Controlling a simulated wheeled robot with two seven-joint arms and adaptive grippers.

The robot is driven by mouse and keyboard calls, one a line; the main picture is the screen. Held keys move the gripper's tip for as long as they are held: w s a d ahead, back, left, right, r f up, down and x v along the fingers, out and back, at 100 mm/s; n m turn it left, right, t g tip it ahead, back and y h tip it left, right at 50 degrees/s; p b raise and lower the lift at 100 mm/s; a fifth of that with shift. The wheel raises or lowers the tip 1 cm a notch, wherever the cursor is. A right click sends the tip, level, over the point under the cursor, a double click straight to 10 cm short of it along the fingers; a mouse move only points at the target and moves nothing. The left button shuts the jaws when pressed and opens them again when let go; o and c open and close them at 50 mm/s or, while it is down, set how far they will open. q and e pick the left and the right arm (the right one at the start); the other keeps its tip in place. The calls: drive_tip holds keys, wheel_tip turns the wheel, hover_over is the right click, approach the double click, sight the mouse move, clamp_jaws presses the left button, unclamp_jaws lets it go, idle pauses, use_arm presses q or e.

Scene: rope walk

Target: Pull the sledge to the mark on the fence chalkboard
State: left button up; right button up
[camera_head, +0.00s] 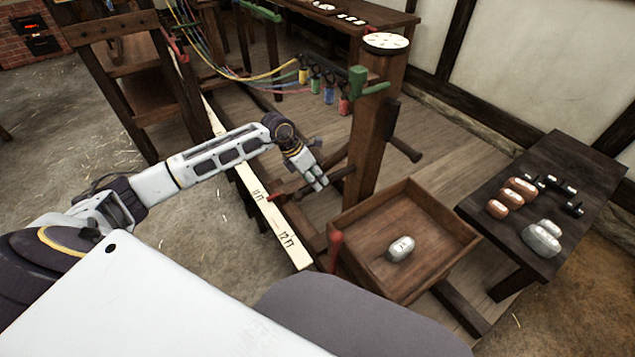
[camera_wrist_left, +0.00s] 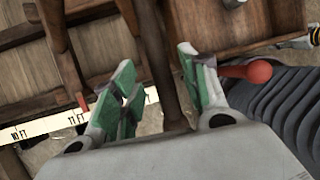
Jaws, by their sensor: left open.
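The sledge is a wooden frame with an upright post (camera_head: 372,135) and a shallow wooden box (camera_head: 440,275) holding one grey weight (camera_head: 400,248). A pale measuring strip (camera_head: 268,217) runs along its left side, lettered 11 FT and 12 FT; it also shows in the left wrist view (camera_wrist_left: 45,126). A red pointer (camera_head: 276,196) lies by the strip near 11 FT. My left gripper (camera_head: 318,184) is open beside a dark wooden bar on the post. In the left wrist view, the bar (camera_wrist_left: 168,60) passes between the green-padded fingers (camera_wrist_left: 160,90). I see no chalkboard.
A red-knobbed lever (camera_head: 334,245) stands at the box's left corner. A dark side table (camera_head: 560,165) at right carries copper and grey weights. Coloured ropes (camera_head: 235,72) run to hooks by the post. A bench (camera_head: 370,15) stands behind. The floor at left is clear.

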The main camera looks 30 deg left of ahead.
use_arm(q)
drive_tip(key=shift+x, duration=1.2)
drive_tip(key=shift+c, duration=0.2)
clamp_jaws()
